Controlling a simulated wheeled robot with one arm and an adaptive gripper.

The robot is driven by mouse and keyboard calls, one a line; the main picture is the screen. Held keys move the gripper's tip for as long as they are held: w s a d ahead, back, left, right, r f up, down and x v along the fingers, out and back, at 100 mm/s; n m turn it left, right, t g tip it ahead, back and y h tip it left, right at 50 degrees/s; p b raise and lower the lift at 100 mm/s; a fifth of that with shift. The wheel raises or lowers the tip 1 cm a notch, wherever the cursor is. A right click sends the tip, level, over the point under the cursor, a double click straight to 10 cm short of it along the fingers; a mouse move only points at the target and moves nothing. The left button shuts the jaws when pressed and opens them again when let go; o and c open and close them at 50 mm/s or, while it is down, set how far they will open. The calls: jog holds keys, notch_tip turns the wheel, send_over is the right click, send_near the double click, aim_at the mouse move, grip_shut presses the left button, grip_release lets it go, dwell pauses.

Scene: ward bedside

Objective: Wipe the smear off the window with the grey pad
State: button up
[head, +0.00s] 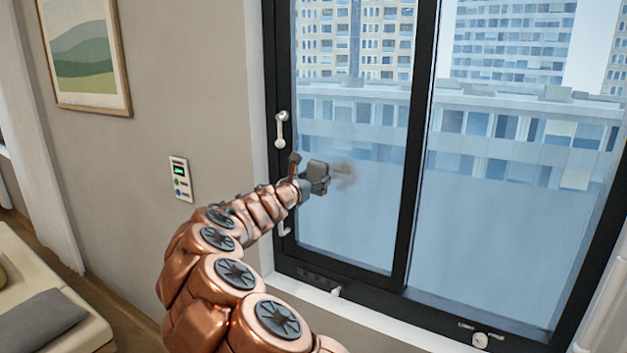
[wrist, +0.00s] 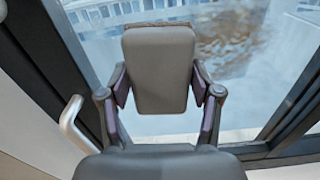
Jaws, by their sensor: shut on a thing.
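My gripper (wrist: 160,92) is shut on the grey pad (wrist: 158,65), with one finger on each side of it. In the head view the pad (head: 319,170) is at the left window pane (head: 330,229), and I cannot tell if it touches the glass. The smear (head: 346,174) is a brownish blur on that pane, just right of the pad. In the wrist view the smear (wrist: 222,42) shows to the right of the pad; the pad may hide part of it.
A black window frame (head: 415,150) divides the two panes. White handles (head: 281,130) are on the frame left of my gripper. A small wall panel (head: 181,179) is on the left wall. A bed (head: 40,290) stands at lower left.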

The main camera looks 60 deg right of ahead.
aim_at(365, 183)
jog(key=shift+d, duration=0.25)
jog(key=shift+s, duration=0.1)
jog(key=shift+s+b, duration=1.1)
jog(key=shift+s, duration=0.2)
jog(key=shift+s+d+b, duration=0.2)
jog(key=shift+s+b, duration=1.25)
jog(key=shift+s, duration=0.7)
jog(key=shift+s+d+f+b, duration=0.1)
jog(key=shift+s+d+b, duration=0.05)
jog(key=shift+s+b, duration=2.7)
jog(key=shift+s, duration=0.55)
jog(key=shift+r+p, duration=0.2)
jog(key=shift+p, duration=0.15)
